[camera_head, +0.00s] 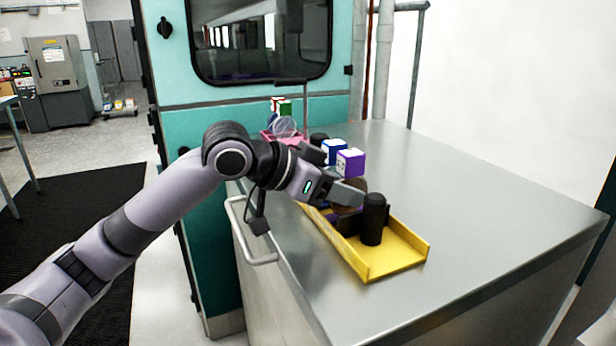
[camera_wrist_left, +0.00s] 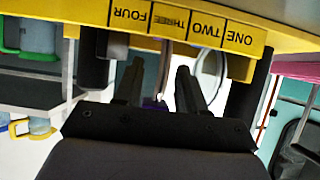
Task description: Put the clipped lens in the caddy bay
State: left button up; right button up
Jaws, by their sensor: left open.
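The yellow caddy (camera_head: 408,262) lies on the metal counter, with a black cylinder (camera_head: 374,220) upright in it. Its bays carry labels ONE to FOUR in the wrist view (camera_wrist_left: 190,28). My left gripper (camera_head: 350,194) is over the caddy's far part, beside a brownish disc (camera_head: 351,184) partly hidden by the fingers. In the wrist view my open fingers (camera_wrist_left: 157,80) are under the labels, with a thin pale edge between them. A clear round lens (camera_wrist_left: 210,70) with a pale rim is right of them. Another round lens (camera_head: 284,126) stands at the pink tray. I cannot tell which lens is clipped.
A pink tray (camera_head: 268,137) with small coloured boxes (camera_head: 281,107) is at the counter's far end. A blue-and-white box (camera_head: 334,151) and a purple-and-white box (camera_head: 350,162) are behind the caddy. The counter's right side (camera_head: 470,205) is clear.

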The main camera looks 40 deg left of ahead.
pick_arm(q)
jog(key=b+v, duration=0.1)
jog(key=v, duration=0.9)
jog(key=shift+s+b, duration=0.2)
jog(key=shift+b, duration=0.15)
jog(key=shift+a, duration=0.1)
